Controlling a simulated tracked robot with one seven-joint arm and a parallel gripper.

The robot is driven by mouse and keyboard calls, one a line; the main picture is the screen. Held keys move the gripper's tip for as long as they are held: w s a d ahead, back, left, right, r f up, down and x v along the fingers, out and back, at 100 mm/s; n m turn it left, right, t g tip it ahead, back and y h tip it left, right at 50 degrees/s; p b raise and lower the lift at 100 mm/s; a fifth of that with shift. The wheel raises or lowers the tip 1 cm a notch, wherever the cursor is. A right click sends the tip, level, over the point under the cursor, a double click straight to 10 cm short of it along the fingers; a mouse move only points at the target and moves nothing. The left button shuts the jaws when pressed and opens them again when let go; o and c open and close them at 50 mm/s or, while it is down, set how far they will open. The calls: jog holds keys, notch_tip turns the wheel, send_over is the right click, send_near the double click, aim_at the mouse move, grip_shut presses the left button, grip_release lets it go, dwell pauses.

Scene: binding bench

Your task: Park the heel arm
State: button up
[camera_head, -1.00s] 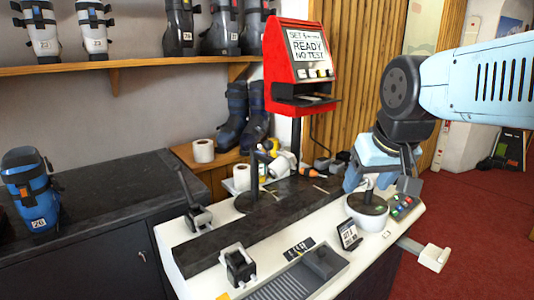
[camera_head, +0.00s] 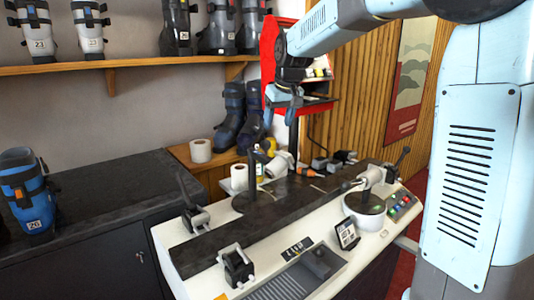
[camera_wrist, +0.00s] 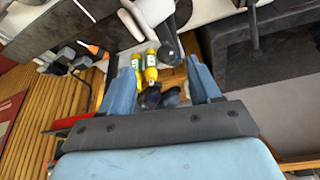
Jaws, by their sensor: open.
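My gripper (camera_head: 284,112) is high over the back of the white bench (camera_head: 205,255), in front of the red display box (camera_head: 320,95). In the wrist view my gripper (camera_wrist: 163,80) has its two blue fingers spread with nothing between them. No part is labelled as the heel arm. A slim black upright post (camera_head: 252,170) stands on the dark bench rail (camera_head: 275,212), below and left of my gripper. A black lever (camera_head: 185,188) leans at the rail's left end.
A shelf of ski boots (camera_head: 150,67) runs along the wall. The dark counter (camera_head: 110,195) at left is mostly clear.

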aim_at(266, 152)
jog(key=x, duration=0.5)
jog(key=w+a+x, duration=0.1)
jog(key=x, duration=0.9)
jog(key=shift+w+a+r, duration=0.15)
jog(key=shift+w+a, duration=0.1)
jog(key=shift+w, duration=0.15)
grip_shut()
jog(key=shift+d, duration=0.15)
jog(key=shift+w+d, duration=0.1)
